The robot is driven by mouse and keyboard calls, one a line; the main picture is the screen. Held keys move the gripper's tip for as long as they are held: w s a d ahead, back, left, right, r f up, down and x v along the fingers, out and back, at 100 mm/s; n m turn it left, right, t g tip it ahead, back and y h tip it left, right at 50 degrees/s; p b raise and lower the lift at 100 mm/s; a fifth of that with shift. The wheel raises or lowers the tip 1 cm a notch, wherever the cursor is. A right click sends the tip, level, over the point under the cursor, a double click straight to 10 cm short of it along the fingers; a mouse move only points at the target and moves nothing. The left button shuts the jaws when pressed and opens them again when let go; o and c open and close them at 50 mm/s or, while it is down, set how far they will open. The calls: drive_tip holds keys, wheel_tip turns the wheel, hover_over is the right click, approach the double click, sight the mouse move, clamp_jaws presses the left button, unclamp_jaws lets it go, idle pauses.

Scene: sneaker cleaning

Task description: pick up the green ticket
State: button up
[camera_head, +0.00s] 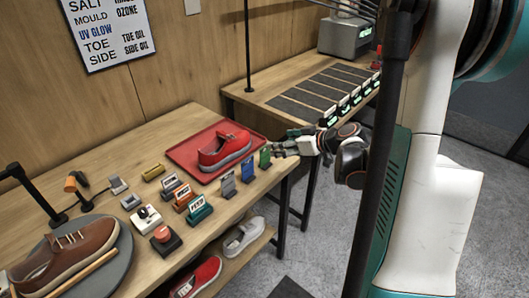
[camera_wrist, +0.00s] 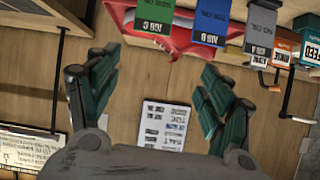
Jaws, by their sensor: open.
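The green ticket (camera_head: 265,157) stands upright near the table's right edge, at the end of a row beside the blue ticket (camera_head: 247,172) and the grey ticket (camera_head: 228,184). In the wrist view the green ticket (camera_wrist: 155,14) is at the top edge, just beyond my fingertips and slightly left of centre, partly cut off by the frame. My gripper (camera_head: 284,145) is right beside the green ticket. In the wrist view my gripper (camera_wrist: 162,64) is open, its fingers spread apart with nothing between them.
A red tray (camera_head: 188,151) holding a red sneaker (camera_head: 224,146) lies behind the tickets. Orange and teal ticket holders (camera_head: 199,210) stand to the left. A second table (camera_head: 262,94) with dark strips and a row of small labels is behind my gripper. Shoes lie on the lower shelf.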

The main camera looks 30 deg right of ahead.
sight(266, 147)
drive_tip(key=shift+t, duration=0.4)
drive_tip(key=w+f+b, duration=0.1)
drive_tip(key=w+f, duration=0.1)
drive_tip(key=w, duration=0.1)
drive_tip(key=w+a+f+b, duration=0.1)
drive_tip(key=w+f+b, duration=0.1)
drive_tip(key=w+f, duration=0.1)
drive_tip(key=w+f+b, duration=0.1)
drive_tip(key=w+f, duration=0.2)
drive_tip(key=shift+w+a, duration=0.35)
drive_tip(key=shift+w, duration=0.05)
drive_tip(key=shift+r, duration=0.1)
drive_tip(key=c, duration=1)
